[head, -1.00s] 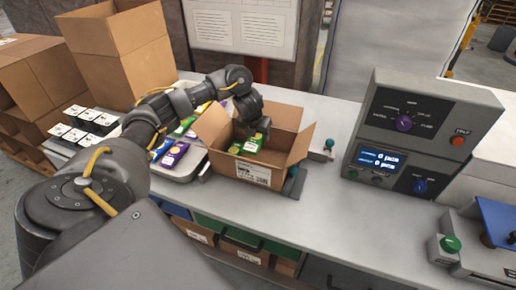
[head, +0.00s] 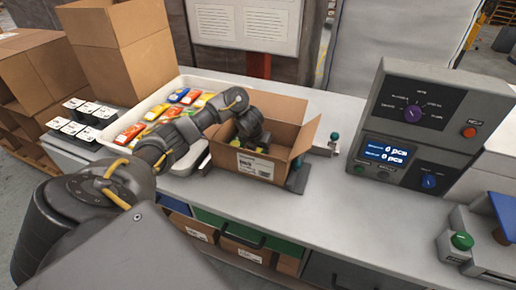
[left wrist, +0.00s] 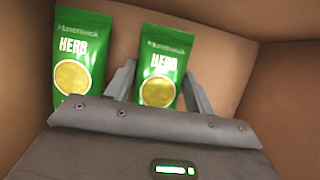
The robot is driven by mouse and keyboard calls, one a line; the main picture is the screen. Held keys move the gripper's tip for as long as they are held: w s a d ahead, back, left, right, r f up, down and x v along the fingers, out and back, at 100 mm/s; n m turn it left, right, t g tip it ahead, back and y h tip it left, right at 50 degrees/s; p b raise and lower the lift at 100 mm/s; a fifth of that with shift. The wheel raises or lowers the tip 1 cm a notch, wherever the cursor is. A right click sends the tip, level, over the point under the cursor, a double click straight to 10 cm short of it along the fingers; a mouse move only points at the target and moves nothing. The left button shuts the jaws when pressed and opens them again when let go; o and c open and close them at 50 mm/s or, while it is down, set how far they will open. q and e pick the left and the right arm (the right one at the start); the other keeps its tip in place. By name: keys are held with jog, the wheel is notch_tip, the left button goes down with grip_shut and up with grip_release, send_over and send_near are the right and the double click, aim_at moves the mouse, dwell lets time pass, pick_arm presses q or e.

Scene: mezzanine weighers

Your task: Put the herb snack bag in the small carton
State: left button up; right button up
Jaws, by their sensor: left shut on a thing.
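The small carton (head: 285,160) stands open on the bench with its flaps out. My left gripper (head: 258,145) is down inside it, its fingertips mostly hidden by the front wall. In the left wrist view the gripper (left wrist: 159,88) is shut on a green herb snack bag (left wrist: 162,68), upright between the two fingers. A second green herb bag (left wrist: 82,58) is beside it on the left, inside the carton and apart from the fingers. The carton's brown wall (left wrist: 225,55) shows behind the bags. My right gripper is not in view.
A white tray (head: 178,84) with several red, orange, yellow and blue packs lies left of the carton, partly behind my arm. A grey counting scale console (head: 420,125) stands at right. Tall cartons (head: 120,45) stand at back left.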

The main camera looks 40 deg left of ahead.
pick_arm(q)
jog(key=shift+s+r, duration=0.1)
jog(key=shift+r, duration=0.05)
jog(key=o, duration=1)
jog(key=shift+f, duration=0.2)
jog(key=shift+r, duration=0.1)
jog(key=shift+r, duration=0.35)
jog(key=p+v, duration=0.6)
jog(key=v, duration=0.5)
jog(key=shift+s+r+p, duration=0.2)
jog(key=shift+p, duration=0.1)
jog(key=shift+d, duration=0.15)
